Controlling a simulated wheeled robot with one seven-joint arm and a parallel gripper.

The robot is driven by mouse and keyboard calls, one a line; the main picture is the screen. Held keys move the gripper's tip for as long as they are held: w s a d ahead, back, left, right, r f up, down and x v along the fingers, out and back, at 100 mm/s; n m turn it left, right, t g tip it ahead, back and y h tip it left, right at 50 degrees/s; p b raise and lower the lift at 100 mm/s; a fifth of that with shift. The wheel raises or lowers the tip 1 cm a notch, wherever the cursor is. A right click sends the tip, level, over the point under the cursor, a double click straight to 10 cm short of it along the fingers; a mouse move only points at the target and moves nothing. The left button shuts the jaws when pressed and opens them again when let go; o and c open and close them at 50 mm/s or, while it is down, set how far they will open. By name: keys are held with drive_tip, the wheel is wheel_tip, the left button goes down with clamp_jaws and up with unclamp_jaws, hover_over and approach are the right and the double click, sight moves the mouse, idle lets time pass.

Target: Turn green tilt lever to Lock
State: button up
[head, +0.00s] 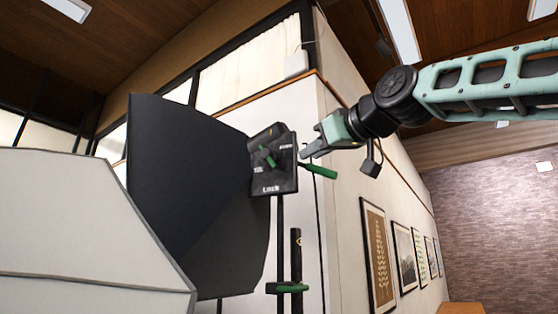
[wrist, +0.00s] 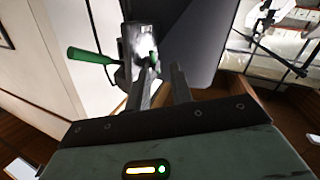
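A black control box (head: 285,180) on a stand carries a short green lever (head: 267,157) on its face, with "Lock" printed near the bottom edge. Other labels are too small to read. The green lever slants from upper left to lower right. A longer green handle (head: 318,171) sticks out from the box's right side. My gripper (head: 306,152) is just right of the box, its fingers pointing at it. In the wrist view my gripper (wrist: 160,78) has its two fingers apart with nothing held. The green lever (wrist: 152,60) shows just beyond the fingertips; contact cannot be told.
A large dark panel (head: 190,180) stands behind the box to the left, with a pale angular housing (head: 80,230) in front. A green clamp (head: 287,288) sits on the stand below. A white wall with framed pictures (head: 378,250) runs along the right. Open space lies right of the stand.

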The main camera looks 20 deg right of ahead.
wheel_tip(320, 180, up, 3)
drive_tip(key=d, duration=0.1)
drive_tip(key=p, duration=0.8)
approach(275, 164)
drive_tip(key=shift+t, duration=0.4)
drive_tip(key=x, duration=0.8)
drive_tip(key=shift+w+f, duration=0.15)
drive_tip(key=shift+f, duration=0.15)
drive_tip(key=shift+a, duration=0.1)
drive_tip(key=shift+f, duration=0.1)
clamp_jaws()
